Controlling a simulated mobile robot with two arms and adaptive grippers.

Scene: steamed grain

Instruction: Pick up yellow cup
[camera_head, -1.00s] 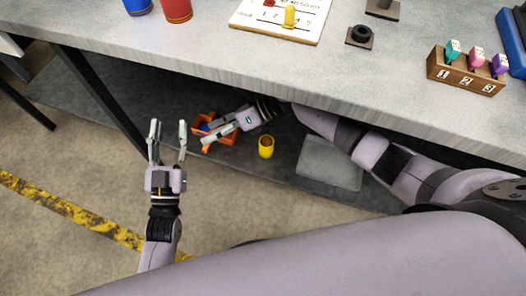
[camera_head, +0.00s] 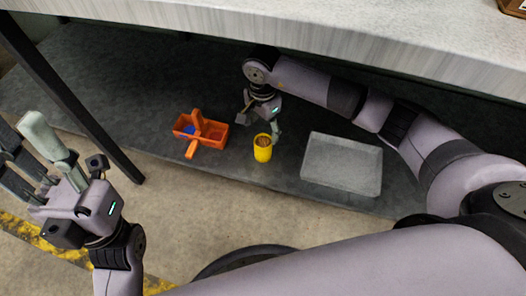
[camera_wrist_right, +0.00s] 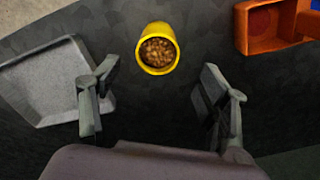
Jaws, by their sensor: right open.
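The yellow cup (camera_head: 262,154) stands upright on the dark lower shelf, filled with brown grain-like bits. In the right wrist view the yellow cup (camera_wrist_right: 157,50) lies ahead of the fingertips, centred between the two fingers and not enclosed by them. My right gripper (camera_head: 262,120) is open just behind the cup in the head view; one finger shows close to the cup's right side. In the right wrist view my right gripper (camera_wrist_right: 162,95) has its fingers wide apart with nothing between them. My left gripper (camera_head: 45,150) is open and empty at the left, away from the cup.
An orange caddy (camera_head: 213,136) with a blue item inside stands left of the cup. A grey tray (camera_head: 342,183) lies to its right. The table top (camera_head: 330,35) overhangs the shelf, and a dark table leg (camera_head: 75,95) stands at the left.

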